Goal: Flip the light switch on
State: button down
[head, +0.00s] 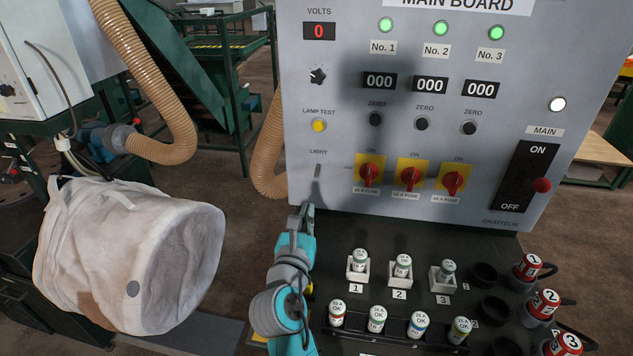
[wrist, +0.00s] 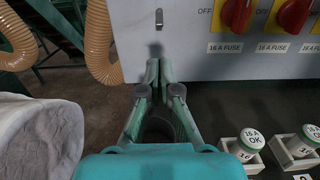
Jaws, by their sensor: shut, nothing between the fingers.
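The light switch (head: 318,171) is a small grey lever under the LIGHT label on the grey main board (head: 330,100). It also shows in the wrist view (wrist: 159,18) near the top edge. The frames are too small to tell its position for certain. My gripper (head: 306,208) is below the switch, in front of the lower edge of the board. Its fingers are shut and empty, pointing toward the board, and they sit apart from the switch. In the wrist view the fingertips (wrist: 158,66) are together, directly below the switch.
Red rotary knobs (head: 409,175) sit right of the switch. A yellow lamp test button (head: 319,125) is above it. Fuses in white holders (head: 403,265) stand on the dark shelf right of my arm. A white bulk bag (head: 120,255) hangs at left. A tan hose (head: 268,150) runs beside the board.

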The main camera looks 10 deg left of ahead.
aim_at(317, 171)
jog(key=w, duration=1)
jog(key=shift+d+r, duration=0.2)
